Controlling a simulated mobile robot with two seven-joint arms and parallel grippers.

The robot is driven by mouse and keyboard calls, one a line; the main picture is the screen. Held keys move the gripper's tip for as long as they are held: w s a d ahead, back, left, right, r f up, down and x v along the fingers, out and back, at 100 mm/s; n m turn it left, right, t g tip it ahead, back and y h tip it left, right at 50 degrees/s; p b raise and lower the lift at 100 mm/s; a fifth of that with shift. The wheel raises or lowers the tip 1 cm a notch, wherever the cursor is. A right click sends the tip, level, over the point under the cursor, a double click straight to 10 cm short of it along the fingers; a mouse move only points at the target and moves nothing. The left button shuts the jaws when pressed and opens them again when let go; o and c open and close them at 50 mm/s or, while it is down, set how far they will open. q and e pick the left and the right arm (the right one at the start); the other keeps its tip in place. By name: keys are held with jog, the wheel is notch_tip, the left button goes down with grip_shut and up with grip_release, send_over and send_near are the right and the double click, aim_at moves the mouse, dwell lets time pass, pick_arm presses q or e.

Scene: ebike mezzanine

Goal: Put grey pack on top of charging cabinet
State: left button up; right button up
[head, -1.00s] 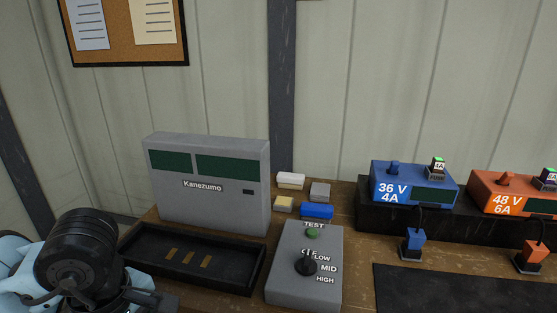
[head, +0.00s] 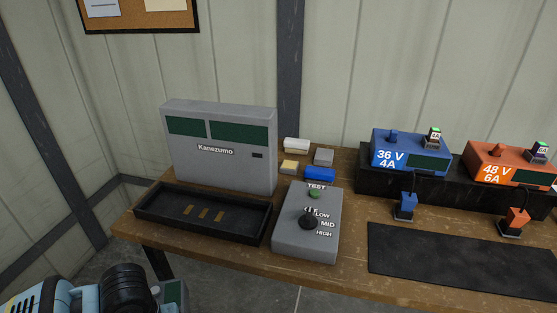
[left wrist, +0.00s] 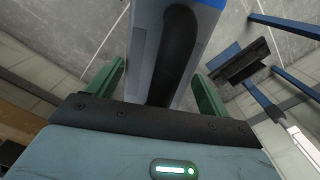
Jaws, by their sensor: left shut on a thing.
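The grey pack (left wrist: 146,48) shows close up in the left wrist view, with a black handle along it and a blue edge at the top. My left gripper (left wrist: 157,85) has its green fingers on both sides of the handle and is shut on the pack. In the head view, only part of my left arm shows at the bottom left; the pack cannot be made out there. I cannot identify the charging cabinet in either view. My right gripper is not in view.
A wooden bench (head: 190,250) holds a grey Kanezumo unit (head: 222,172), a black tray (head: 155,219), a grey test box (head: 292,252), small blocks, blue (head: 412,140) and orange (head: 500,158) chargers and a black mat (head: 450,262). Floor shows left of the bench.

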pick_arm(q)
jog(key=shift+s+a+f+m, duration=0.25)
jog(key=shift+s+f+m, duration=0.1)
jog(key=shift+f+m, duration=0.2)
jog(key=shift+s+a+f+m, duration=0.2)
jog(key=shift+s+f+m, duration=0.15)
jog(key=shift+m, duration=0.2)
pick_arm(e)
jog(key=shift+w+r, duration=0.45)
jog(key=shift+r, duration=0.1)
pick_arm(q)
jog(key=shift+f, duration=0.15)
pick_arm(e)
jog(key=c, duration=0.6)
pick_arm(q)
jog(key=shift+d, duration=0.1)
